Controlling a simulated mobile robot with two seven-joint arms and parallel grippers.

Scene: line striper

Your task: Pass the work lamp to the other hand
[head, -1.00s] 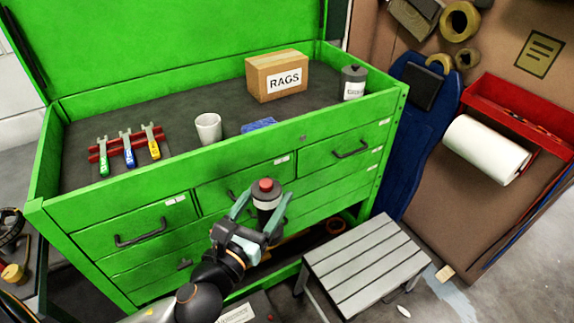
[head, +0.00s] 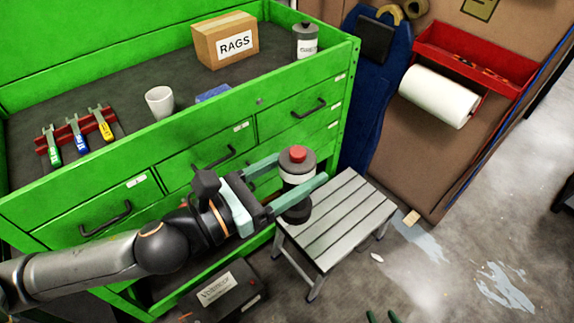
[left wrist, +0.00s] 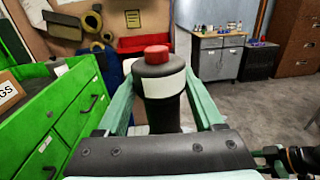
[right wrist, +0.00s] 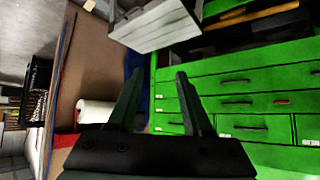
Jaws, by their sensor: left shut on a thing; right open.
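The work lamp (head: 297,166) is a dark upright cylinder with a pale band and a red top. My left gripper (head: 302,170) is shut on it and holds it in the air in front of the green tool chest. In the left wrist view the lamp (left wrist: 158,82) stands between the two fingers, its lower end hidden by the gripper body. My right gripper (head: 382,317) shows only its fingertips at the bottom edge of the head view, apart from the lamp. In the right wrist view the right gripper (right wrist: 157,76) is open and empty.
The green tool chest (head: 150,190) carries a rags box (head: 226,42), a white cup (head: 159,102), a grey can (head: 305,40) and several wrenches. A grey step stool (head: 335,220) stands below and right of the lamp. Floor on the right is mostly clear.

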